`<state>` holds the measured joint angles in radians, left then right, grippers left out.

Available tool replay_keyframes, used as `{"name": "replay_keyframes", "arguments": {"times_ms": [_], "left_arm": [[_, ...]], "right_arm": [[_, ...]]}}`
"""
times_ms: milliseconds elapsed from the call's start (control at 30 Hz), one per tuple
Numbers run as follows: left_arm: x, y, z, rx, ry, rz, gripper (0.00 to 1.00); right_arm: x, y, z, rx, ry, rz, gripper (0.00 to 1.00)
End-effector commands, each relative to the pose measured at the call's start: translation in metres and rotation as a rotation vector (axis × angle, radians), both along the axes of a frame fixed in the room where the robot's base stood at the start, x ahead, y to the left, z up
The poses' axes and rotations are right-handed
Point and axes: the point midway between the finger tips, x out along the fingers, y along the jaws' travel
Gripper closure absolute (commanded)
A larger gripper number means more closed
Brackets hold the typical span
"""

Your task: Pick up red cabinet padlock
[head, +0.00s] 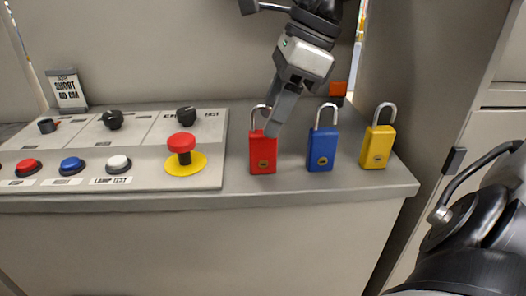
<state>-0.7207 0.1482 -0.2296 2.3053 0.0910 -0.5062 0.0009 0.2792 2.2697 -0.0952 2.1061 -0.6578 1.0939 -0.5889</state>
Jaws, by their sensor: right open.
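The red padlock (262,158) stands upright on the grey counter, just right of the control panel, with its metal shackle up. My right gripper (277,118) reaches down from the top, open, with its fingers at the right side of the red padlock's shackle and upper edge. One finger overlaps the padlock in the picture; I cannot tell whether it touches. My left gripper is not in view.
A blue padlock (321,150) and a yellow padlock (378,147) stand close by on the right. A red emergency knob (181,146) on a yellow disc is to the left. An orange-and-black item (338,90) is behind. The counter (300,190) has a narrow clear front strip.

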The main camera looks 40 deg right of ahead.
Motion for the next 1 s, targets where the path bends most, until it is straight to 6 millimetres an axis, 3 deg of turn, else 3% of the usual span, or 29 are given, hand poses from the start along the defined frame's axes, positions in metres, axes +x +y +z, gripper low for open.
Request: {"name": "replay_keyframes", "arguments": {"times_ms": [100,233,533,567,700,733,1000], "left_arm": [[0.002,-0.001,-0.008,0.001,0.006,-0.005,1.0],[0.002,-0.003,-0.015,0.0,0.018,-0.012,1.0],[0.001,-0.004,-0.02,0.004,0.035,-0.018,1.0],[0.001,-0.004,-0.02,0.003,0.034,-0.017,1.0],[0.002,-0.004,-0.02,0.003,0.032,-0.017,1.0],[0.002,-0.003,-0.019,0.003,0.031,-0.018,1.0],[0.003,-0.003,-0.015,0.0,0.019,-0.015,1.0]], "right_arm": [[0.003,0.006,-0.021,-0.001,0.008,0.001,0.53],[0.008,0.011,-0.036,-0.001,0.005,0.0,0.53],[0.01,0.013,-0.04,0.0,0.001,0.0,0.53],[0.01,0.013,-0.04,0.0,0.001,0.0,0.55],[0.01,0.013,-0.04,0.0,0.002,0.001,0.94],[0.01,0.013,-0.04,0.0,0.002,0.001,1.0],[0.01,0.013,-0.04,0.001,0.001,0.0,1.0]]}}
